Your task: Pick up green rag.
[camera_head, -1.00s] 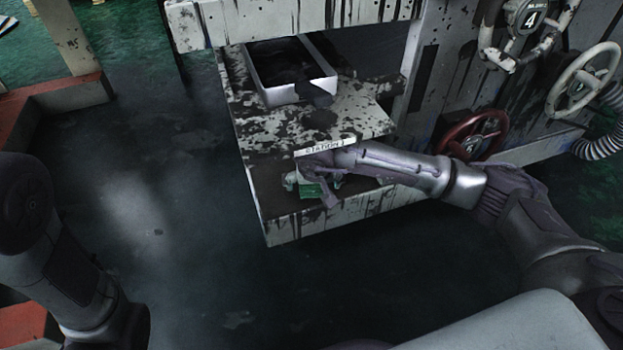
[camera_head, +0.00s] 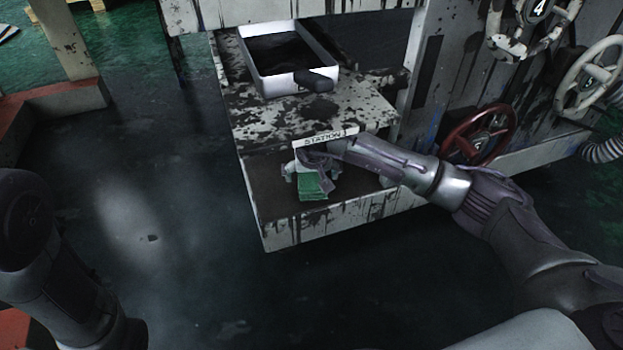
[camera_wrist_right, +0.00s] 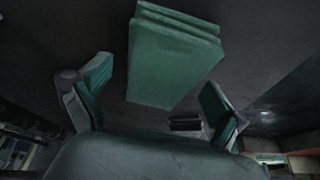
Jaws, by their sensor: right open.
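The green rag (camera_head: 312,186) is a small folded stack on the lower shelf (camera_head: 280,215) of the stained station, below the "STATION" label. My right arm reaches in from the right under the label. My right gripper (camera_head: 310,170) is at the rag, partly hidden by the arm and label. In the right wrist view, the rag (camera_wrist_right: 172,62) shows in layers ahead of the fingers, in the gap between them. My right gripper (camera_wrist_right: 155,85) is open there, with one finger on each side and no visible contact. My left arm shows at the lower left, but its gripper is out of view.
A white tray (camera_head: 255,72) with dark contents and a dark grip stands on the upper shelf (camera_head: 285,120). The label plate (camera_head: 325,138) hangs on that shelf's front edge, just above my right arm.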

